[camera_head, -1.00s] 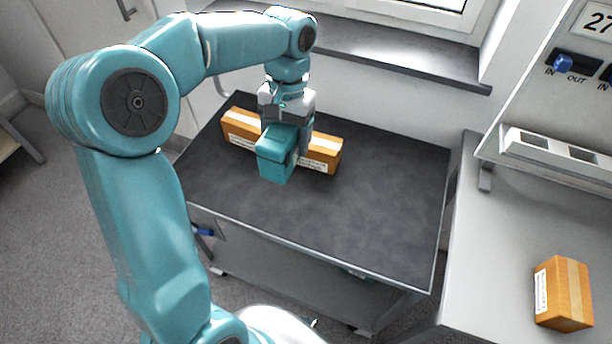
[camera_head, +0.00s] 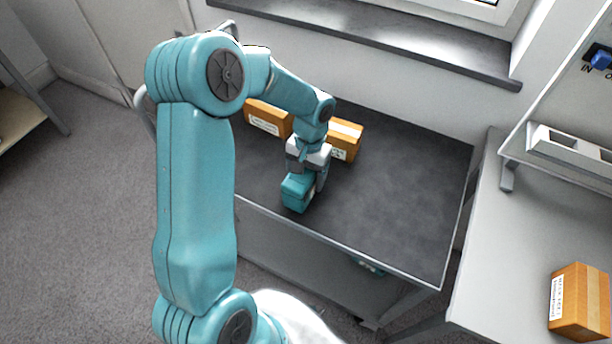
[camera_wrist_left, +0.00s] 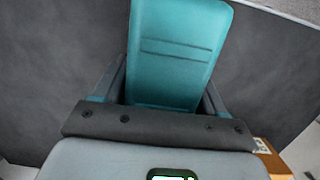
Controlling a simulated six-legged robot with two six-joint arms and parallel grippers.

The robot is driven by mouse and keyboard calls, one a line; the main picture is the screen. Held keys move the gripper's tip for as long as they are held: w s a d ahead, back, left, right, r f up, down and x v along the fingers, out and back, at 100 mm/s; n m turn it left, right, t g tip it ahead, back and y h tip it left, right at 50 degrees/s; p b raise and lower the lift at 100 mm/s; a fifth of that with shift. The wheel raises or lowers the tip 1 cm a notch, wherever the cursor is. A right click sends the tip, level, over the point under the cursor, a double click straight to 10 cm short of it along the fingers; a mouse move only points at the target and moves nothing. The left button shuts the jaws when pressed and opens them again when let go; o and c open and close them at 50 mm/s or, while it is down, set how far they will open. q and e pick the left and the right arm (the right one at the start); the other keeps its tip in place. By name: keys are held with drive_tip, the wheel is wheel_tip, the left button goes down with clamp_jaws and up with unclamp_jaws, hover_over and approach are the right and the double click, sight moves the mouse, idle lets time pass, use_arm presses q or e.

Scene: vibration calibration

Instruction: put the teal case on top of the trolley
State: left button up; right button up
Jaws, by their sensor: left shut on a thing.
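The teal case (camera_head: 297,193) is held in my left gripper (camera_head: 305,178), over the near left part of the trolley's dark top (camera_head: 400,190). In the left wrist view the case (camera_wrist_left: 178,50) sits between the two fingers of the left gripper (camera_wrist_left: 160,90), with the dark surface around it. I cannot tell whether its underside touches the trolley top. My right gripper is not in view.
Two orange boxes, one left (camera_head: 268,117) and one right (camera_head: 345,140), stand on the trolley behind my gripper. Another orange box (camera_head: 580,302) is on the grey bench at right. The right part of the trolley top is clear.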

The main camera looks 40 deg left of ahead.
use_arm(q)
drive_tip(key=shift+f, duration=0.35)
drive_tip(key=shift+f, duration=0.15)
drive_tip(key=o, duration=1.4)
drive_tip(key=r, duration=0.4)
drive_tip(key=w+r, duration=0.1)
drive_tip(key=r, duration=0.7)
drive_tip(key=shift+w+a+r, duration=0.15)
drive_tip(key=shift+w+a, duration=0.15)
drive_tip(key=shift+w, duration=0.05)
